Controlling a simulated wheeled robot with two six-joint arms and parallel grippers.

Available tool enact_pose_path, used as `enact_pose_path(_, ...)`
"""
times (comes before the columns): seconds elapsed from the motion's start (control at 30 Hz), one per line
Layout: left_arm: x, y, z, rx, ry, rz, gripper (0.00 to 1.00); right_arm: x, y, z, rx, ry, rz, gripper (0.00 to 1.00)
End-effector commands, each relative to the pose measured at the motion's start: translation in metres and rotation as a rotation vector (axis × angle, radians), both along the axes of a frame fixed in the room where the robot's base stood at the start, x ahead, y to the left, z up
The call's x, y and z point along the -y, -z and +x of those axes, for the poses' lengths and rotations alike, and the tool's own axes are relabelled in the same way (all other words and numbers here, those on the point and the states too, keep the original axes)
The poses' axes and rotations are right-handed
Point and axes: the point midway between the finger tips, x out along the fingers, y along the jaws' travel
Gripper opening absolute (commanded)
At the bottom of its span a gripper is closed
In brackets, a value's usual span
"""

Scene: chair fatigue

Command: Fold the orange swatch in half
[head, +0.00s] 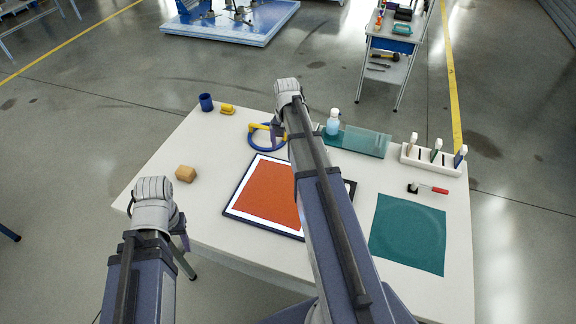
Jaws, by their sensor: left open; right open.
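The orange swatch (265,193) lies flat on a white board with a dark frame (236,206) near the middle of the table. My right arm crosses over its right side and hides that part. My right gripper (278,131) is open beyond the swatch's far edge, next to a blue ring; its fingertips are partly hidden by my wrist. My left gripper (183,238) is open at the table's near left edge, left of the swatch and apart from it, mostly hidden behind my wrist.
On the white table (205,150) are a teal sheet (407,235), a blue ring with yellow part (258,143), a tan block (185,174), a blue cup (206,102), a spray bottle (333,122), a glassy green panel (360,142), a white rack (432,160) and a red-handled tool (433,189).

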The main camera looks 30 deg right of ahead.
Motion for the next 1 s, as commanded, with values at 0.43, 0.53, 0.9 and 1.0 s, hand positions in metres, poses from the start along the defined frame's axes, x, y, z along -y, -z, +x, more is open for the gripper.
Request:
enact_pose_path(0.43, 0.0, 0.012, 0.0, 0.0, 0.0, 0.0, 0.5, 0.005, 0.012, 0.0, 0.002, 0.014, 0.001, 1.0)
enact_pose_path(0.53, 0.0, 0.023, 0.0, 0.0, -0.001, 0.0, 0.5, 0.005, 0.022, 0.0, 0.002, 0.013, 0.001, 1.0)
enact_pose_path(0.9, 0.0, 0.074, 0.0, 0.0, -0.001, 0.0, 0.5, 0.004, 0.074, 0.0, 0.002, 0.013, 0.001, 1.0)
enact_pose_path(1.0, 0.0, 0.087, 0.0, 0.0, -0.001, 0.0, 0.5, 0.004, 0.087, 0.0, 0.002, 0.013, 0.001, 1.0)
